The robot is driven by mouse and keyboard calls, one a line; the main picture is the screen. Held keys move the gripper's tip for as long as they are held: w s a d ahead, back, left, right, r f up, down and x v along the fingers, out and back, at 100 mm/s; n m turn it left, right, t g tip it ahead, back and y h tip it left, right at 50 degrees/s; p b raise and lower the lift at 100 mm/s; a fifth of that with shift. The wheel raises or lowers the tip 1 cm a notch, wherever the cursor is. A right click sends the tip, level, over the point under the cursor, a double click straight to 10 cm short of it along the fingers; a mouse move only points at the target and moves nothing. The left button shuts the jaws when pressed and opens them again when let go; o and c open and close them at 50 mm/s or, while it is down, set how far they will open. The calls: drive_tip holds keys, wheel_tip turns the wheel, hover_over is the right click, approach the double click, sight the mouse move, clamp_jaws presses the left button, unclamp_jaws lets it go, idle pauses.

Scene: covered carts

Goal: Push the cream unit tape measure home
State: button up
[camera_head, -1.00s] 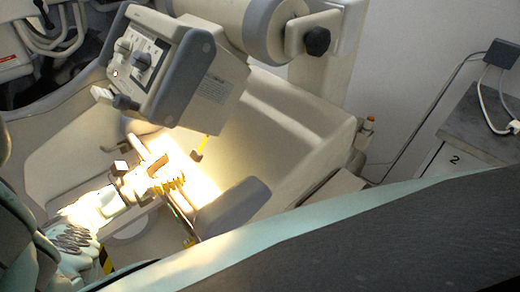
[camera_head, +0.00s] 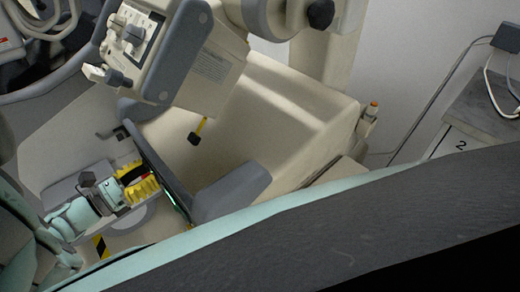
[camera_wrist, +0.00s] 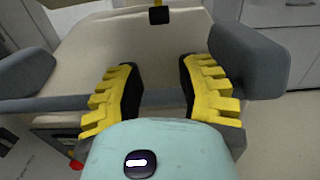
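The cream unit (camera_head: 285,110) is a large pale casing with a grey control box. A yellow tape strip (camera_head: 201,126) with a black end tab (camera_head: 194,138) sticks out from it, below the control box. In the wrist view the black tab (camera_wrist: 159,15) shows at the top centre, beyond my fingertips. My gripper (camera_head: 150,182) has yellow ribbed fingers and is below and left of the tab in the head view. In the wrist view my gripper (camera_wrist: 158,68) is open, with nothing between its fingers. It is apart from the tab. The tape's upper end is hidden.
A grey padded edge (camera_head: 232,192) of the unit lies right of my gripper; a grey bumper (camera_wrist: 250,62) shows in the wrist view. A red knob (camera_wrist: 76,164) is at lower left there. A grey-topped cabinet (camera_head: 485,115) stands far right, with floor before it.

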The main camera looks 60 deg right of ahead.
sight(194, 139)
drive_tip(key=f+b, duration=0.2)
drive_tip(key=a+f+b, duration=0.1)
drive_tip(key=shift+w+a+f, duration=0.1)
drive_tip(key=shift+w+f, duration=0.2)
drive_tip(key=shift+w, duration=0.05)
drive_tip(key=shift+c, duration=1.4)
drive_tip(key=shift+w+a+b, duration=0.2)
drive_tip(key=shift+w+b, duration=0.05)
drive_tip(key=shift+b, duration=0.2)
drive_tip(key=shift+c, duration=0.8)
drive_tip(key=shift+w+a+r+m, duration=0.1)
drive_tip(key=shift+w+m, duration=0.05)
drive_tip(key=shift+m, duration=0.15)
clamp_jaws()
drive_tip(key=b+x, duration=0.1)
drive_tip(key=x, duration=0.9)
drive_tip(key=shift+r, duration=0.2)
drive_tip(key=d+r, duration=0.2)
drive_tip(key=r, duration=0.1)
drive_tip(key=shift+s+d+p, duration=0.35)
drive_tip(key=shift+s, duration=0.05)
drive_tip(key=shift+w, duration=0.1)
